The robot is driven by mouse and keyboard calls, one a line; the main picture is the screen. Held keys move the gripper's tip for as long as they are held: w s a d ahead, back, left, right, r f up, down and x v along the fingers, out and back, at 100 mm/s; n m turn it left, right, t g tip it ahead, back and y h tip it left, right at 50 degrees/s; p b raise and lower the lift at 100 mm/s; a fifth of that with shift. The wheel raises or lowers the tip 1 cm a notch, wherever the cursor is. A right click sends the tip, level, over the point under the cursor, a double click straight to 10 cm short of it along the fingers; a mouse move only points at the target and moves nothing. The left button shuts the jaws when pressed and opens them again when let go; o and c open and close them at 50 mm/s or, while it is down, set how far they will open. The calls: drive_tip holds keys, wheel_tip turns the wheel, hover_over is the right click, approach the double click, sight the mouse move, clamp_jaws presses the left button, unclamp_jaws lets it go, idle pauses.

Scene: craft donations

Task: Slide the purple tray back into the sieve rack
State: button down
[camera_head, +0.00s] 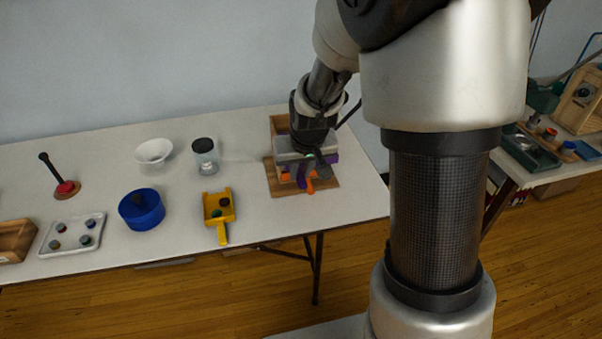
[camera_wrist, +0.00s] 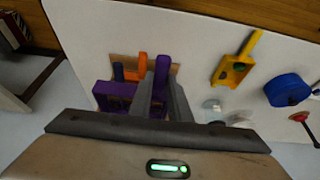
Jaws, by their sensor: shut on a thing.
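The sieve rack (camera_head: 279,124) is a wooden frame on a wooden base at the right end of the white table. My gripper (camera_head: 303,172) is at its front, and my arm hides much of the rack. The purple tray (camera_head: 303,179) shows below my gripper, beside an orange handle (camera_head: 311,186). In the wrist view my gripper (camera_wrist: 161,88) is shut on an upright purple piece (camera_wrist: 162,68), which looks like the tray's handle. More purple (camera_wrist: 115,90) shows to its left. How far the tray sits in the rack is hidden.
A white tray (camera_head: 72,236) holds several small pieces. The table's front edge is close to the rack.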

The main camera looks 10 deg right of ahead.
drive_tip(key=shift+w, duration=1.15)
drive_tip(key=shift+w+d+b, duration=0.1)
drive_tip(key=shift+b, duration=0.2)
drive_tip(key=shift+w, duration=2.3)
drive_tip(key=shift+f, duration=0.2)
drive_tip(key=c, duration=1.6)
unclamp_jaws()
